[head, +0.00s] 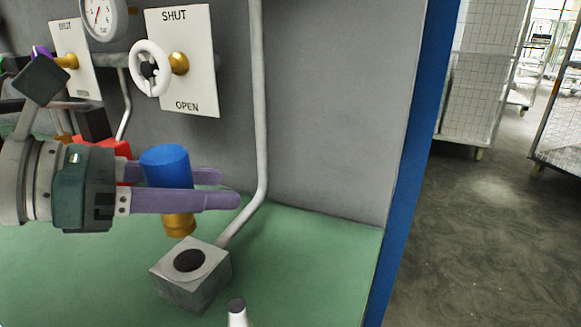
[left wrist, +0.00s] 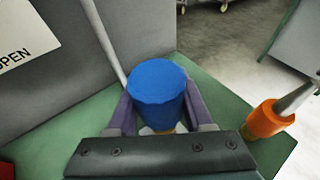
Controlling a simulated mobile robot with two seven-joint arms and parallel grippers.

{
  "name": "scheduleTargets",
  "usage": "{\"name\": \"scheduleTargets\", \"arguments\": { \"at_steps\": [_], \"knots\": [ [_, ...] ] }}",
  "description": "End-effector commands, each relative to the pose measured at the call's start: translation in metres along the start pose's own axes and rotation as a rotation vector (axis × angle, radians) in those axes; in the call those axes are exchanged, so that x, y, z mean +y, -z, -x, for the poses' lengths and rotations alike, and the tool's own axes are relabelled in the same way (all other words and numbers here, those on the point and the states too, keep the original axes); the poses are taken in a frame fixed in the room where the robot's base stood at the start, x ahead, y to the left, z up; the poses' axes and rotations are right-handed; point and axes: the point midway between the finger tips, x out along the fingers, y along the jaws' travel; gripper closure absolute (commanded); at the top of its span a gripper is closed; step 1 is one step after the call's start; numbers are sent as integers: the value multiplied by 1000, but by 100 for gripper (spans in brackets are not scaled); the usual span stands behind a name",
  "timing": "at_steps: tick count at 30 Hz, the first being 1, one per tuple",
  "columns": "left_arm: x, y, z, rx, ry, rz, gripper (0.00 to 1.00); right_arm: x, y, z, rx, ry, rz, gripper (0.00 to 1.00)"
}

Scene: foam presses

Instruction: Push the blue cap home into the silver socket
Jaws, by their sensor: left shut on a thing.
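The blue cap (head: 165,165) has a brass-coloured lower end and is held upright between the purple fingers of my left gripper (head: 205,190), which is shut on it. The cap also shows in the left wrist view (left wrist: 158,85), between the two fingers. The silver socket (head: 193,280) is a square block with a round dark hole in its top, on the green bench. In the head view the cap's brass end is above and slightly left of the hole, apart from it. In the left wrist view the socket is mostly hidden under the cap. My right gripper is not seen.
A white handwheel (head: 151,68) and a SHUT/OPEN plate (head: 190,85) are on the grey wall behind. A grey pipe (head: 260,130) runs down to the socket. A white-necked object with a dark tip (head: 237,312) stands in front.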

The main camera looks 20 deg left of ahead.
Motion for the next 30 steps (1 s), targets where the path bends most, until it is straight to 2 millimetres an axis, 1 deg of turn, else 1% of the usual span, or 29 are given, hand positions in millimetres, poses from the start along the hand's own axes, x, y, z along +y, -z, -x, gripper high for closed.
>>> {"name": "scheduleTargets", "arguments": {
  "at_steps": [1, 3, 9, 30],
  "knots": [
    [0, 10, -4, -1, -1, 0, 100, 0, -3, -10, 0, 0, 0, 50],
    [0, 17, -6, -1, -1, 0, 100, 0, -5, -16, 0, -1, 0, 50],
    [0, 30, -11, -1, -1, 0, 100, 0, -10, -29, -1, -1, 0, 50],
    [0, 30, -11, -1, 0, 0, 100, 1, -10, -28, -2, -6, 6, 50]
  ]
}}
